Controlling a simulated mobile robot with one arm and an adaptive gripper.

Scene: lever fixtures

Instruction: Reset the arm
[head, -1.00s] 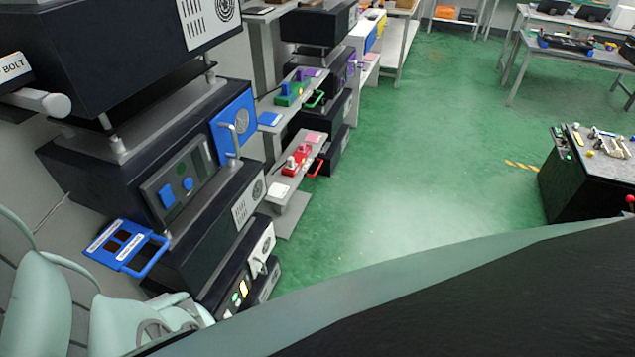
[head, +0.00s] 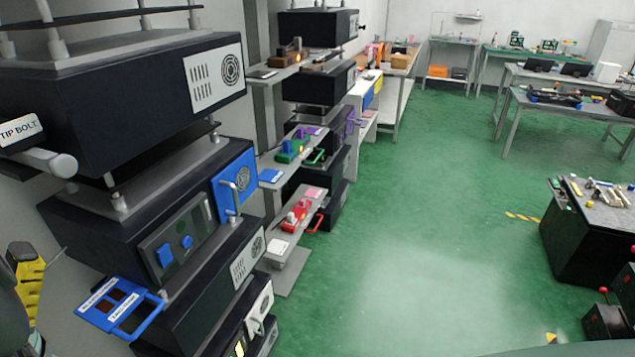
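My gripper is not clearly in view. A small dark piece shows at the lower left edge, and I cannot tell whether it is part of my arm. Beside it is a yellow and black object (head: 28,285), cut off and unclear. The nearest fixture is a dark machine stack (head: 120,215) on the left. It carries a lever labelled "TIP BOLT" (head: 38,160), a blue panel with a handle (head: 233,182), a grey panel with blue knobs (head: 175,247) and a blue handled tray (head: 118,308).
Shelves with a green fixture (head: 291,150) and a red fixture (head: 295,215) stand behind the stack. Green floor (head: 420,210) lies open in the middle. A black bench (head: 585,240) with small parts stands at right, with red-knobbed levers (head: 604,318) below it. Tables stand at the back.

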